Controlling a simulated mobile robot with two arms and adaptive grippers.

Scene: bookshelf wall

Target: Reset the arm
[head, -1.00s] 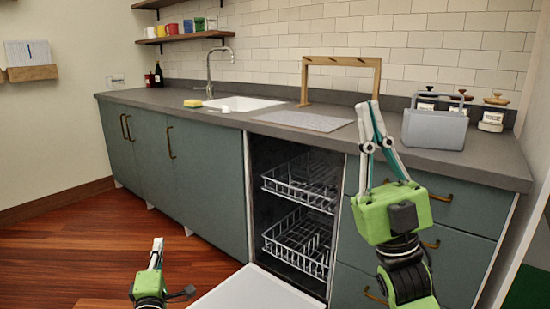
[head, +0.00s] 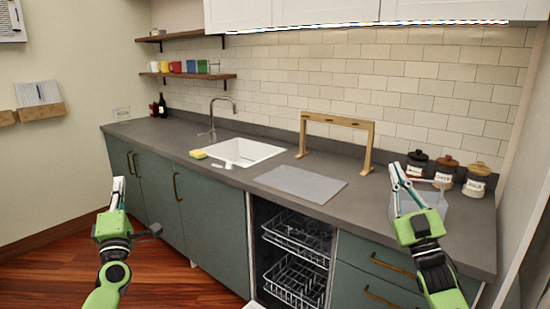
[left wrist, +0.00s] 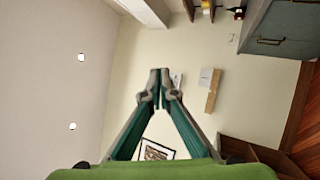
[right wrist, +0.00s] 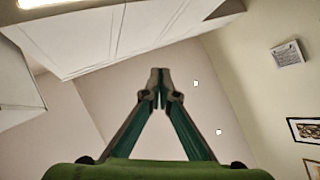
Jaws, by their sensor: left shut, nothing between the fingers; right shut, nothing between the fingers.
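My left gripper (head: 118,185) is at the lower left of the head view, over the floor in front of the cabinets. It is shut and empty, and its closed fingertips show in the left wrist view (left wrist: 159,75). My right gripper (head: 396,172) is at the right of the head view, pointing up in front of the counter's right part. It is shut and empty, and its closed fingertips show in the right wrist view (right wrist: 160,75). It partly hides a grey-blue caddy (head: 433,203) on the counter.
The counter (head: 225,185) holds a sink (head: 240,151), a yellow sponge (head: 198,154), a grey mat (head: 300,183), a wooden frame (head: 337,121) and lidded jars (head: 445,170). Below it, an open dishwasher has wire racks (head: 295,240). Colourful mugs (head: 176,67) stand on a wall shelf.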

